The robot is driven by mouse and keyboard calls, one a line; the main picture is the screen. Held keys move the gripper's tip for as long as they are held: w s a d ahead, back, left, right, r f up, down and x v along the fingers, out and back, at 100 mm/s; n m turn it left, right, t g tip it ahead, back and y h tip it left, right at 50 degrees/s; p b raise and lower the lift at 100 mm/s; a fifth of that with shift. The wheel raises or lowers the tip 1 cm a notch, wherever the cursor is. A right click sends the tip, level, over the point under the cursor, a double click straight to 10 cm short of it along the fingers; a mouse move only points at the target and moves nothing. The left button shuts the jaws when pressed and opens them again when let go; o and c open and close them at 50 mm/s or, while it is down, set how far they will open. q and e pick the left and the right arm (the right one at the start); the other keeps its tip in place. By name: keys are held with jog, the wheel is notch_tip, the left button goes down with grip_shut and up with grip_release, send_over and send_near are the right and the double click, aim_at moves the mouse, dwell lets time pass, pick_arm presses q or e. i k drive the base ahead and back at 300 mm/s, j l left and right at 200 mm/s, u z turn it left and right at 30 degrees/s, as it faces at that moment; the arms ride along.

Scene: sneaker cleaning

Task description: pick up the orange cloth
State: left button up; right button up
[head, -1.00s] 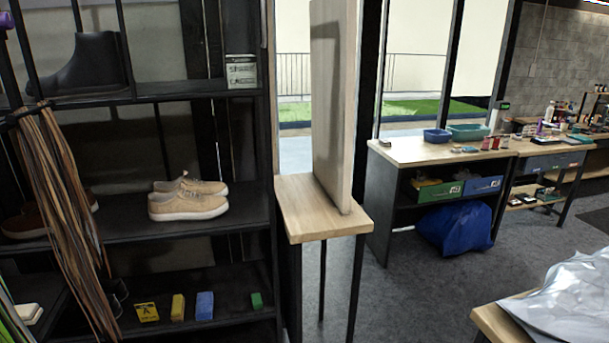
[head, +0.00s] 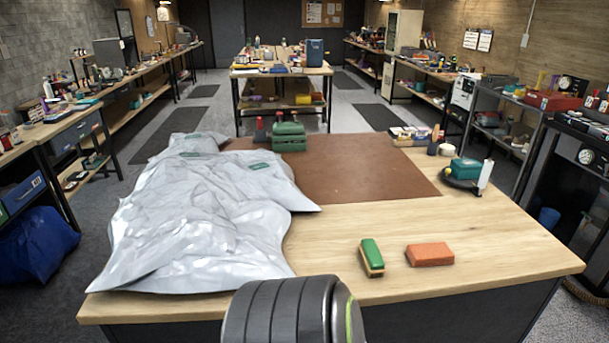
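A flat orange rectangular piece (head: 430,254) lies on the light wooden tabletop (head: 500,240), right of centre near the front. It looks like the folded orange cloth, though its material is hard to tell. It is fully visible and nothing touches it. Neither of my grippers is in view.
A green-topped brush (head: 371,257) lies just left of the orange piece. A crumpled silvery sheet (head: 200,225) covers the left of the table. The front right tabletop is clear.

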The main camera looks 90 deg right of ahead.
aim_at(436, 252)
jog(key=z, duration=3.95)
jog(key=j+z, duration=0.15)
jog(key=z, duration=0.25)
jog(key=k+j+z, duration=0.1)
jog(key=z, duration=0.3)
jog(key=j+z, duration=0.15)
jog(key=z, duration=0.25)
jog(key=k+z, duration=0.15)
jog(key=z, duration=0.25)
jog(key=j, duration=0.1)
